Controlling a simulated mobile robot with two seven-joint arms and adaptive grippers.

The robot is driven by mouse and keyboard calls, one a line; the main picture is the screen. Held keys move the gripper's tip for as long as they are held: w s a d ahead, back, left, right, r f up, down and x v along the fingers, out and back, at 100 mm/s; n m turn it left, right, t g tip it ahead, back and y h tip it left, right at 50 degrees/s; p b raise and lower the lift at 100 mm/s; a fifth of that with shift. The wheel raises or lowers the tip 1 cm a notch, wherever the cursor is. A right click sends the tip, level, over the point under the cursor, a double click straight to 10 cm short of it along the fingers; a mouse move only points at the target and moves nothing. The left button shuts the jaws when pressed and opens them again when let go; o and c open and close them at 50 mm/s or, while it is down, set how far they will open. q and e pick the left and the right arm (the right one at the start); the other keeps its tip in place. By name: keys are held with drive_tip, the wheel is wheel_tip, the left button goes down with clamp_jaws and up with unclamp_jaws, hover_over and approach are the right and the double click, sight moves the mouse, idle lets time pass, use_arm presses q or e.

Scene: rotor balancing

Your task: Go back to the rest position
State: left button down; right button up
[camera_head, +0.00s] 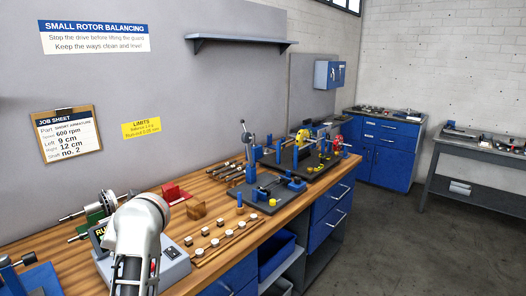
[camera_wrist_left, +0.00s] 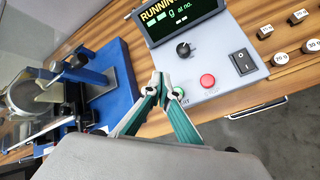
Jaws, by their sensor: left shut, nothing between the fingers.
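My left gripper (camera_wrist_left: 158,84) shows in the left wrist view with its two teal-and-grey fingers closed together and nothing between them. Its fingertips are in front of the near left side of the grey control box (camera_wrist_left: 225,70), beside a green button (camera_wrist_left: 178,92) that they partly cover. I cannot tell whether they touch the button. In the head view a white link of my arm covers part of the control box (camera_head: 176,268), and no gripper fingers show. My right gripper is in neither view.
Small weights (camera_head: 205,231) sit right of the control box on the wooden bench (camera_head: 290,212). A blue-based fixture (camera_wrist_left: 115,85) stands left of the gripper. Farther along the bench are dark plates with a lever press (camera_head: 250,160) and coloured parts. Open floor (camera_head: 400,240) lies right.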

use_arm(q)
drive_tip(key=s+a+r+m+y, duration=0.2)
drive_tip(key=s+a+r+y, duration=0.2)
drive_tip(key=s+a+y, duration=0.5)
drive_tip(key=w+d+r+m+t, duration=0.25)
drive_tip(key=d+m+t, duration=0.45)
drive_tip(key=m+t, duration=0.7)
drive_tip(key=s+d+f+m+t+h, duration=0.1)
drive_tip(key=d+f+m+h, duration=1.3)
drive_tip(key=f+m+h, duration=0.4)
drive_tip(key=s+d+f+m+g, duration=0.1)
drive_tip(key=s+f+m+g, duration=0.3)
drive_tip(key=s+f, duration=0.5)
drive_tip(key=s+d+f+m+g, duration=0.1)
drive_tip(key=s+f+m+g, duration=0.3)
drive_tip(key=s+f, duration=0.5)
wheel_tip(320, 180, down, 7)
drive_tip(key=shift+r+g+h, duration=0.2)
drive_tip(key=shift+g+h, duration=0.1)
drive_tip(key=shift+g, duration=0.6)
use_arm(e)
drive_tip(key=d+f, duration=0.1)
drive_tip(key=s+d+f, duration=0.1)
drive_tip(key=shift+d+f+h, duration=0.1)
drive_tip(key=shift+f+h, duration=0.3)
use_arm(q)
drive_tip(key=shift+w+d, duration=0.1)
drive_tip(key=shift+d, duration=0.05)
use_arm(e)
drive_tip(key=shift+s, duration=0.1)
